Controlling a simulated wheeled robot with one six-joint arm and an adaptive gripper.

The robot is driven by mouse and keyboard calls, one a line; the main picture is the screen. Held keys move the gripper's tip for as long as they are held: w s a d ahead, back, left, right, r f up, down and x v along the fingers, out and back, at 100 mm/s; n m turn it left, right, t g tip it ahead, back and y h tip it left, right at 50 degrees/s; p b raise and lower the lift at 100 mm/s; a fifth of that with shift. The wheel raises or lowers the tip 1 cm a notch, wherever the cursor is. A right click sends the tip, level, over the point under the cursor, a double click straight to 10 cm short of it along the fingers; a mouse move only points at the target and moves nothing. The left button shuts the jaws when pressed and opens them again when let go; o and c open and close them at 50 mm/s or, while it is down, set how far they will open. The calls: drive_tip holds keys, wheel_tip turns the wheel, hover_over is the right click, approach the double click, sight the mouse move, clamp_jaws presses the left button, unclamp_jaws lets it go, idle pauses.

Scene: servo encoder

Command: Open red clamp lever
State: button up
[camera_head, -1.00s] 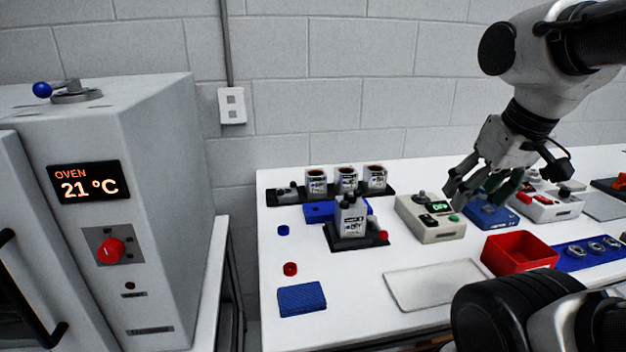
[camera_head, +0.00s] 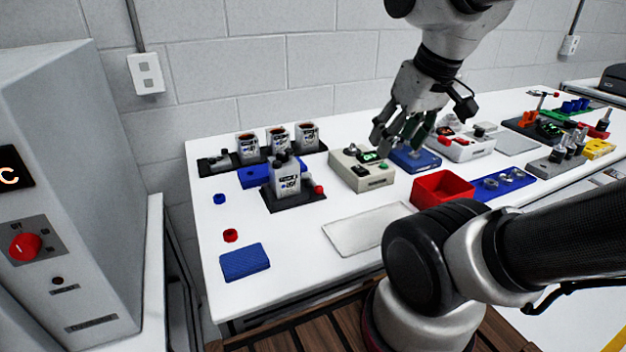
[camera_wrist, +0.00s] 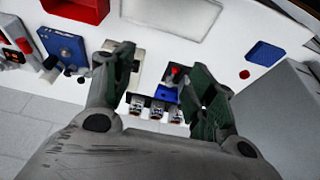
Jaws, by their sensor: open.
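A red knob (camera_head: 318,189), likely the end of the clamp lever, sits at the right side of a black fixture (camera_head: 290,204). The fixture holds a labelled white and black container (camera_head: 285,178). In the wrist view a red spot (camera_wrist: 176,70), likely the same knob, shows between my fingers. The lever's arm is too small to make out. My gripper (camera_head: 398,138) is open and empty, to the right of the fixture and above the table, near a blue device (camera_head: 418,160). Its spread fingers (camera_wrist: 165,75) also show in the wrist view, apart from the knob.
A beige instrument (camera_head: 362,173) with a green display stands between fixture and gripper. A red bin (camera_head: 443,188) and a pale tray (camera_head: 365,230) lie in front. The table's front left is mostly clear around a blue pad (camera_head: 245,262).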

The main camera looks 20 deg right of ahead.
drive_tip(key=w+f+g, duration=0.2)
drive_tip(key=w+f, duration=0.1)
drive_tip(key=shift+a+f, duration=0.3)
drive_tip(key=shift+a, duration=0.05)
drive_tip(key=c, duration=0.3)
drive_tip(key=n+g+y, duration=0.2)
drive_tip(key=g, duration=0.1)
hover_over(313, 183)
drive_tip(key=s+d, duration=0.2)
drive_tip(key=s, duration=0.1)
wheel_tip(313, 183, down, 8)
drive_tip(key=shift+c, duration=0.2)
drive_tip(key=f, duration=0.2)
drive_tip(key=a+f, duration=0.1)
drive_tip(key=f, duration=0.4)
drive_tip(key=shift+w+a, duration=0.1)
drive_tip(key=shift+a, duration=0.05)
drive_tip(key=shift+c, duration=0.5)
clamp_jaws()
